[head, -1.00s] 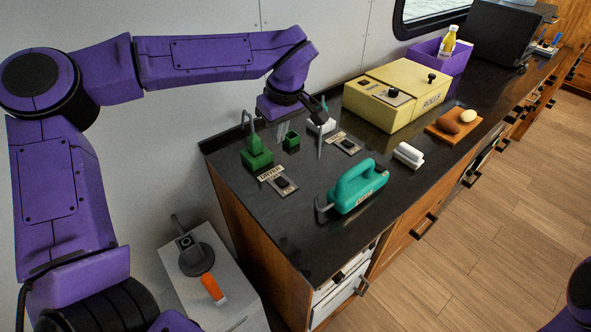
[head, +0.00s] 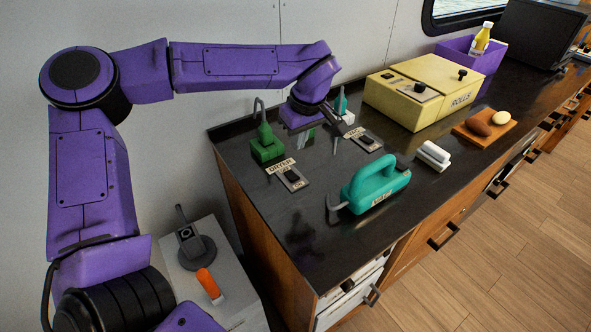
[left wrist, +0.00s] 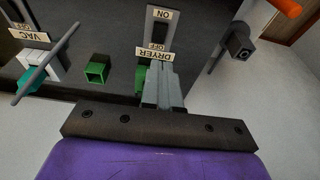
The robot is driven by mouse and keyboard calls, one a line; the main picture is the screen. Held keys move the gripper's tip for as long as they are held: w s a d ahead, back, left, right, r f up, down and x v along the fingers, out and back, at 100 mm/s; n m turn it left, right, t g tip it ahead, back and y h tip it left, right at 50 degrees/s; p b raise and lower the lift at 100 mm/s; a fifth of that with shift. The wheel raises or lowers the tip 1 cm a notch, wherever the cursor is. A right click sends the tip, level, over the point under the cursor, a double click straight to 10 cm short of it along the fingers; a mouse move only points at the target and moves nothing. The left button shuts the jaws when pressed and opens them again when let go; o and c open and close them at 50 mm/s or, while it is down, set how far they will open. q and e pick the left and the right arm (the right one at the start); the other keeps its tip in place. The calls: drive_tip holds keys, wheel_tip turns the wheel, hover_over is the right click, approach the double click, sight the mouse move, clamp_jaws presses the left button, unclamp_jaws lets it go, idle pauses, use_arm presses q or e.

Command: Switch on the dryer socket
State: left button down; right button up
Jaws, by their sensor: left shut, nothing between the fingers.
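The dryer switch (head: 292,179) is a dark rocker on a grey plate beside a DRYER label (head: 281,166), near the counter's left end. In the left wrist view the rocker (left wrist: 158,36) lies between its ON and OFF marks; I cannot tell which way it is tipped. A green plug block (head: 266,146) with a grey cable stands behind it. My left gripper (head: 309,136) is above the counter, behind and right of the switch. Its shut, empty fingers (left wrist: 164,84) point toward the DRYER label in the wrist view, apparently apart from the rocker. My right gripper is not in view.
A VAC switch (head: 368,143) lies to the right. A teal iron-like tool (head: 372,188) stands in front. A green open box (left wrist: 96,70) and a white-and-teal plug (left wrist: 38,68) are near the fingers. A yellow rolls box (head: 420,97) stands farther right.

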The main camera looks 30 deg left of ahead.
use_arm(q)
drive_tip(key=p, duration=0.2)
approach(294, 177)
drive_tip(key=x, duration=0.5)
drive_tip(key=shift+s+a+f, duration=0.1)
drive_tip(key=shift+a, duration=0.15)
drive_tip(key=shift+d+f, duration=0.15)
drive_tip(key=shift+f, duration=0.55)
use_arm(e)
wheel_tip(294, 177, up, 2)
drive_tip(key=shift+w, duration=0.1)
